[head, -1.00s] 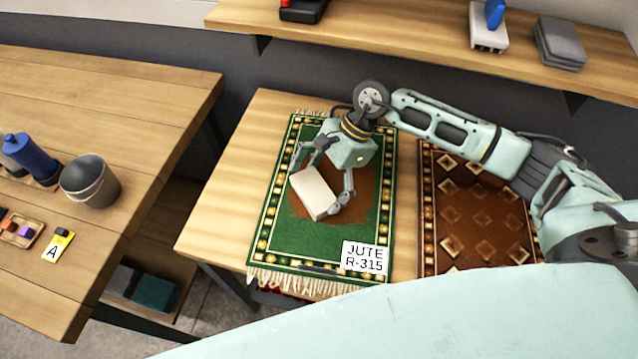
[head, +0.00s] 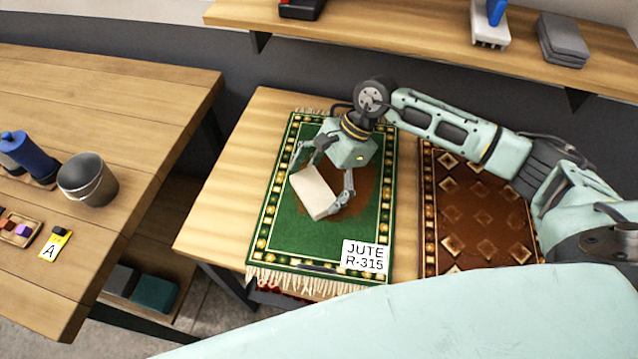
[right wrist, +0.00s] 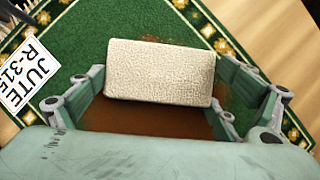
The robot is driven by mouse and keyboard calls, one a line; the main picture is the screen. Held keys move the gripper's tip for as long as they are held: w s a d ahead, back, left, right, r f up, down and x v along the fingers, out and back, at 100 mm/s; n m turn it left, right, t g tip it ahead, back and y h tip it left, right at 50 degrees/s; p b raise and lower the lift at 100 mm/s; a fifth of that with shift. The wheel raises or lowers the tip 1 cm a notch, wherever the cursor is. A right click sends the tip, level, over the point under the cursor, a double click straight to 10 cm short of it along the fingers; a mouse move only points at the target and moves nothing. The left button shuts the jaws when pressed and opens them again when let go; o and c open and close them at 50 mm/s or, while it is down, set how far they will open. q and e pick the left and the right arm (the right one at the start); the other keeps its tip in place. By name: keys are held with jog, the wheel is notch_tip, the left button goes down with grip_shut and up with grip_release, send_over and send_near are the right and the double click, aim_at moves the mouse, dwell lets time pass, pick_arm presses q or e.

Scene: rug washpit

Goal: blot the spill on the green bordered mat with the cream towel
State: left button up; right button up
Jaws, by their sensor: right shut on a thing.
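The green bordered mat (head: 285,238) lies on the wooden table with a "JUTE R-315" label (head: 365,256) on its near right corner. A brown spill (head: 367,186) shows on its middle, partly hidden by the towel and my gripper. It also shows in the right wrist view (right wrist: 140,119) around the towel. My right gripper (head: 322,186) is shut on the cream towel (head: 312,193), a folded pad, over the spill. The right wrist view shows the towel (right wrist: 160,72) between the fingers. I cannot tell whether it touches the mat. My left gripper is not in view.
A brown diamond-patterned rug (head: 480,215) lies right of the mat. The left table holds a grey bucket (head: 88,181), a blue bottle (head: 30,157) and a yellow "A" tag (head: 55,245). A shelf (head: 390,32) runs behind, with grey folded cloths (head: 562,42).

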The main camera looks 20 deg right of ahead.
jog(key=shift+s+f+b, duration=0.15)
jog(key=shift+f+b, duration=0.05)
jog(key=shift+b, duration=0.1)
dwell(0.4)
jog(key=shift+f, duration=0.1)
dwell(1.0)
notch_tip(320, 180, up, 8)
jog(key=p, duration=0.3)
jog(key=shift+f, duration=0.25)
